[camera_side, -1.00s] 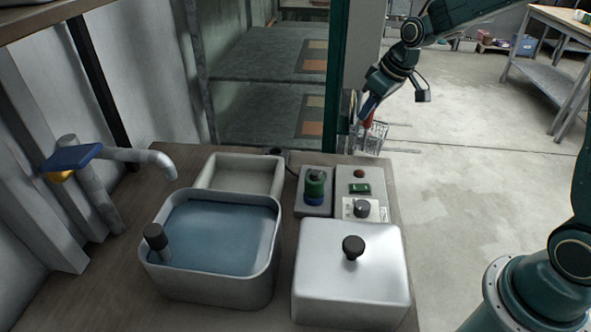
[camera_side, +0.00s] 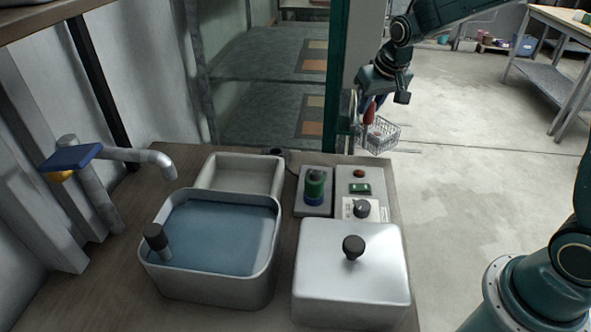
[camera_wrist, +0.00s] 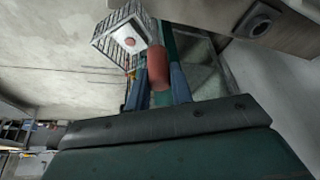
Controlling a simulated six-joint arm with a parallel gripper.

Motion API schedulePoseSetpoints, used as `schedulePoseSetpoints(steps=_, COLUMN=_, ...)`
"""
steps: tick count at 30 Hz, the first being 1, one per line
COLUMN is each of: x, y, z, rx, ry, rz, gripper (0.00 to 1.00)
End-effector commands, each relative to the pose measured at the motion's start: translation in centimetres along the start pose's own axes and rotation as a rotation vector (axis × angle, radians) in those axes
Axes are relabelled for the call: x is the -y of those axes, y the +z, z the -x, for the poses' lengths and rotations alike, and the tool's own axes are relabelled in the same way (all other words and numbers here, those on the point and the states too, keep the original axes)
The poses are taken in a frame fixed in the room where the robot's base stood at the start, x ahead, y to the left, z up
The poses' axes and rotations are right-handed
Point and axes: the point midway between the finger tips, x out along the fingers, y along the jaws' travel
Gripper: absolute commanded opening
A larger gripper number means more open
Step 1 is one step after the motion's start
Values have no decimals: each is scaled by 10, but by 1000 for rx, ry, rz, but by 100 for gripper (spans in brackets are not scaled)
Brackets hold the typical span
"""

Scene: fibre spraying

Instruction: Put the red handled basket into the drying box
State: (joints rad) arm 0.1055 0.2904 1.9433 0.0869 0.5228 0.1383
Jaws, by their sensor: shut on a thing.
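My gripper (camera_side: 370,102) is shut on the red handle (camera_side: 369,116) of the wire basket (camera_side: 383,137). The basket hangs in the air beyond the bench's far right corner, over the floor. In the wrist view the red handle (camera_wrist: 157,68) sits between the blue fingers of my gripper (camera_wrist: 158,82), with the wire basket (camera_wrist: 122,38) at the upper left. What looks like the drying box (camera_side: 270,60) is the green-framed cabinet with shelves at the back, left of my gripper.
The bench holds a water basin (camera_side: 222,238), an empty grey tray (camera_side: 240,175), a lidded metal box (camera_side: 350,280) and a control panel (camera_side: 361,187). A green post (camera_side: 337,75) stands between the shelves and my gripper.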

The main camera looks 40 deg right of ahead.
Motion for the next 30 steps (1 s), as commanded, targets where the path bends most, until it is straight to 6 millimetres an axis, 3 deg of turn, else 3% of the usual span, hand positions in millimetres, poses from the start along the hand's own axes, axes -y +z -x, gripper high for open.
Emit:
schedulePoseSetpoints(steps=12, x=0, y=-31, z=73, rx=-7, ry=-1, rz=1, gripper=0)
schedulePoseSetpoints(steps=17, x=0, y=-40, z=95, rx=-6, ry=-1, rz=0, gripper=0)
schedulePoseSetpoints(steps=27, x=0, y=-49, z=119, rx=-4, ry=-2, rz=2, gripper=0)
schedulePoseSetpoints(steps=30, x=10, y=-49, z=118, rx=-2, ry=-17, rz=40, gripper=0)
